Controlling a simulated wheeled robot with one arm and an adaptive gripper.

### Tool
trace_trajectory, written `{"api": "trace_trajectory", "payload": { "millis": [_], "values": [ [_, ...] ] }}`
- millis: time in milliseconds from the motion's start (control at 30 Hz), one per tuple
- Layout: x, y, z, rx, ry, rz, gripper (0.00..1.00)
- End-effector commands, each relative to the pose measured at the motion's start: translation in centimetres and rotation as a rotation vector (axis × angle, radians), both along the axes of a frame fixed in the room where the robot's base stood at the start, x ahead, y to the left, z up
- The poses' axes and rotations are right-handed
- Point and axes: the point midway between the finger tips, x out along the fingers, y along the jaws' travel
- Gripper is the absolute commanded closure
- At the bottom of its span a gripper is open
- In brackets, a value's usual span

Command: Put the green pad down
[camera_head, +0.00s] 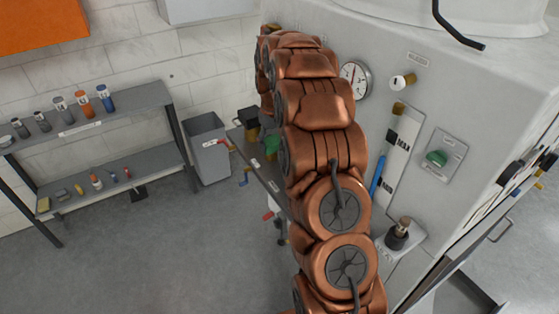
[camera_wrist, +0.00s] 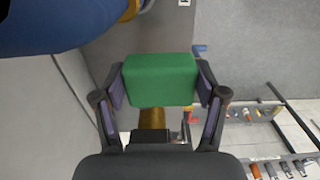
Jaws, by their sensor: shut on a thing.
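The green pad (camera_wrist: 160,79) is a thick green block between the two fingers of my gripper (camera_wrist: 161,84) in the wrist view. The fingers press on its left and right sides. A green patch, which looks like the same pad, shows in the head view (camera_head: 271,146), beside my copper-coloured arm and above a narrow grey shelf (camera_head: 263,176). My arm hides the gripper in the head view. I cannot tell whether the pad touches the shelf.
A black-topped brass item (camera_head: 247,115) stands on the shelf's far end. A grey bin (camera_head: 208,148) and a rack (camera_head: 105,155) with bottles stand left. A large blue object (camera_wrist: 65,22) is close to the wrist camera.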

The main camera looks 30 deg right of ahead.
Motion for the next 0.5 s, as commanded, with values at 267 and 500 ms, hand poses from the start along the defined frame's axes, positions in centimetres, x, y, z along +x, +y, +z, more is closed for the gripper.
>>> {"api": "trace_trajectory", "payload": {
  "millis": [267,500],
  "values": [
    [-0.5,-1.6,0.5,-0.003,0.007,-0.009,0.61],
    [-0.5,-1.5,-3.1,-0.002,0.008,-0.009,0.61]
  ]
}}
